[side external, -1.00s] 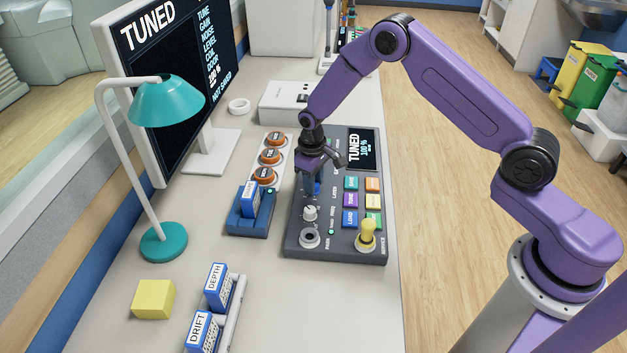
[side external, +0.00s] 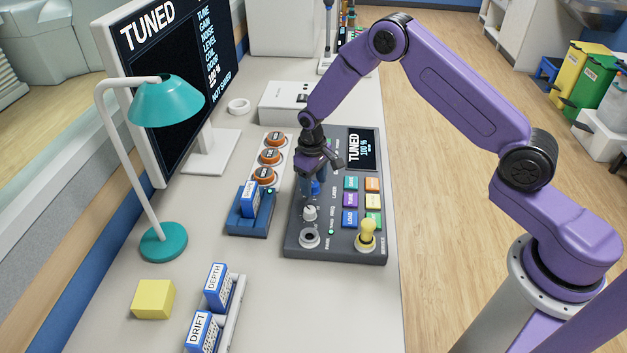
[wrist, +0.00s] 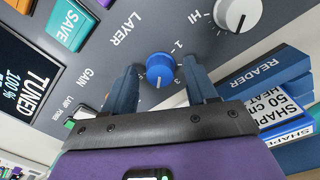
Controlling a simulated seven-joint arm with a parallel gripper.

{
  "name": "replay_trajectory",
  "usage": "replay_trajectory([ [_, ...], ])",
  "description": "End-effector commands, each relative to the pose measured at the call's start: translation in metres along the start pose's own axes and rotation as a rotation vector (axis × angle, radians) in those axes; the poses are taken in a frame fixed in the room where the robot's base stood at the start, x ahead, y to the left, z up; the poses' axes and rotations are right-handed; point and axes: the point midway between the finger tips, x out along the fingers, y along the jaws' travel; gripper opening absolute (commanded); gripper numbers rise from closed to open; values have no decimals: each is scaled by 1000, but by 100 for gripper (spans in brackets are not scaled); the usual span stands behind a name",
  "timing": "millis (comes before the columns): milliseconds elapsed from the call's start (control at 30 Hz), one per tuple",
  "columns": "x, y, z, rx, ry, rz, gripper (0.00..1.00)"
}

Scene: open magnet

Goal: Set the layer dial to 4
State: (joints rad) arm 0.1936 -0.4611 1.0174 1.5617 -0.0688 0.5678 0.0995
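The layer dial (wrist: 160,68) is a round blue knob on the dark grey console, beside the word LAYER in the wrist view. It has a white pointer line toward the lower edge of the picture. Small numbers, 1 among them, run around its right side; the rest are hard to read. My gripper (wrist: 160,63) points down at the dial with one blue finger on each side. A gap shows between each finger and the knob, so it is open around the dial and not clamped. In the side view my gripper (side external: 313,186) largely hides the dial.
A white knob (side external: 310,213) and a yellow-topped service knob (side external: 367,233) stand on the console, with coloured buttons (side external: 350,200) to the right. A blue card reader (side external: 249,222) holding a card is close on the left. The console screen (side external: 362,149) reads TUNED 100 %.

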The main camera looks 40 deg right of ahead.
Motion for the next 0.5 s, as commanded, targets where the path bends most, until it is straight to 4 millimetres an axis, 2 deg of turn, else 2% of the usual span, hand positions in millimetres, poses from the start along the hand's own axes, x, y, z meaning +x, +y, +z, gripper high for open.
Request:
replay_trajectory([
  [267,-8,0,-1,0,3,0,57],
  [367,-22,0,-2,-1,6,0,57],
  [500,-49,0,-2,-1,7,0,57],
])
